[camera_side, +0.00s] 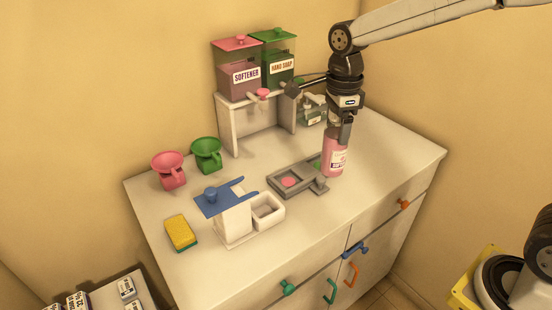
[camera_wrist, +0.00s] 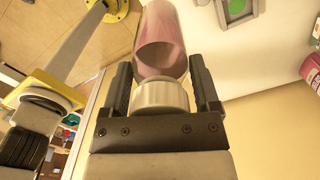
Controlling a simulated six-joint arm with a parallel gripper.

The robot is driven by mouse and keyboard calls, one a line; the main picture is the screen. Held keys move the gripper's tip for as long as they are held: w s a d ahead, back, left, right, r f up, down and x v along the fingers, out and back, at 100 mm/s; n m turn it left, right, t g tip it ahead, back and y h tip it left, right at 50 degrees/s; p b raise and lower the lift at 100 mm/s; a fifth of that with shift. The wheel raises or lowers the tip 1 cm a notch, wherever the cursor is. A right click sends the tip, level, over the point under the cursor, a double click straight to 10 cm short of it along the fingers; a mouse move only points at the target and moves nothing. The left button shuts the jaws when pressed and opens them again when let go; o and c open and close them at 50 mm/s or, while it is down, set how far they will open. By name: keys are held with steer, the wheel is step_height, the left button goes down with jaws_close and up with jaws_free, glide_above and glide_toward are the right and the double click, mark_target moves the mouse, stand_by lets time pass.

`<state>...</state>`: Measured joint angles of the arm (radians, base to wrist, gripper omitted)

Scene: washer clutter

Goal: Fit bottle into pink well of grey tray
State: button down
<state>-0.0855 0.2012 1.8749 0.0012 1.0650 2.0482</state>
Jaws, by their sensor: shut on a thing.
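The pink bottle (camera_side: 335,160) has a white label and hangs roughly upright below my gripper (camera_side: 342,132). My gripper is shut on its upper part; in the wrist view the bottle (camera_wrist: 165,40) sits between the two dark fingers, its pale cap towards the palm. The grey tray (camera_side: 308,191) lies flat on the counter, just left of the bottle. Its pink well (camera_side: 288,182) is at the near left and empty. Its green well (camera_side: 317,165) is at the far right, partly hidden by the bottle. I cannot tell whether the bottle's base touches the counter or tray.
A white stand (camera_side: 228,128) carries softener (camera_side: 238,76) and hand soap (camera_side: 279,70) dispensers. A clear greenish bottle (camera_side: 311,111) stands behind my gripper. The right counter is clear.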

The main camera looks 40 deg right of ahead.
steer(key=shift+w, duration=0.15)
steer(key=w+a+f, duration=0.1)
steer(key=w+f, duration=0.8)
steer(key=w, duration=0.4)
steer(key=shift+f, duration=0.15)
steer(key=shift+w+f, duration=0.1)
steer(key=shift+w, duration=0.05)
steer(key=shift+w+f, duration=0.2)
steer(key=shift+f, duration=1.55)
steer(key=shift+f, duration=0.1)
